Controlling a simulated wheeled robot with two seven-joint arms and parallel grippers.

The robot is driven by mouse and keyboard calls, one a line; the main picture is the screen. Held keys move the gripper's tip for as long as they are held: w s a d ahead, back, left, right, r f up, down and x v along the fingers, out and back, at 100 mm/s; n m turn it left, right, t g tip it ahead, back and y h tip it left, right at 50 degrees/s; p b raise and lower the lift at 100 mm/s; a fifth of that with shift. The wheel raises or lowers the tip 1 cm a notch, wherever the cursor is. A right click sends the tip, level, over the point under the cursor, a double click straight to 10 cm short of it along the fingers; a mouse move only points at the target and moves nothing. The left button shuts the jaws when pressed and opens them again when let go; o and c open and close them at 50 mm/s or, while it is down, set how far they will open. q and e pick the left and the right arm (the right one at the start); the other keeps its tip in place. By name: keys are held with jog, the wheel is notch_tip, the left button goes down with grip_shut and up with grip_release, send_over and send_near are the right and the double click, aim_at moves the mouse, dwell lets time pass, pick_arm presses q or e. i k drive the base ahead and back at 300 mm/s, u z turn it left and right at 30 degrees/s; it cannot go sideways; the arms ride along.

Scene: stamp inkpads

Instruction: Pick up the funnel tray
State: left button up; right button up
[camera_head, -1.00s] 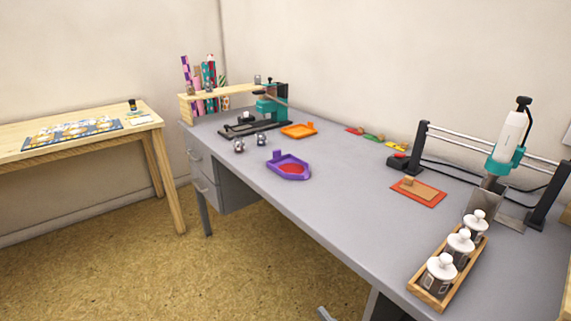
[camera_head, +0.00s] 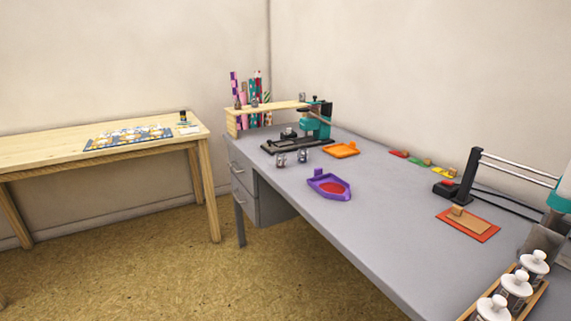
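A purple tray (camera_head: 340,194) with a pointed end and a small tab lies on the grey desk (camera_head: 375,225), left of its middle. It has the shape of a funnel tray, and something red (camera_head: 333,187) lies in it. A smaller orange tray (camera_head: 342,149) lies behind it, beside the black and teal press. Neither of my grippers is in view.
A black and teal press (camera_head: 313,125) and two small metallic items (camera_head: 303,155) stand near the purple tray. An orange-red mat (camera_head: 485,234) with a tan block lies to the right. White-lidded jars (camera_head: 515,287) stand front right. A wooden table (camera_head: 60,157) is left, with open floor between.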

aim_at(330, 187)
jog(key=u, duration=0.5)
jog(key=k, duration=0.6)
jog(key=u, duration=1)
jog(key=i, duration=0.95)
jog(key=z, duration=0.35)
jog(key=i, duration=0.75)
jog(key=z, duration=0.95)
jog(key=i, duration=0.35)
jog(key=z, duration=0.35)
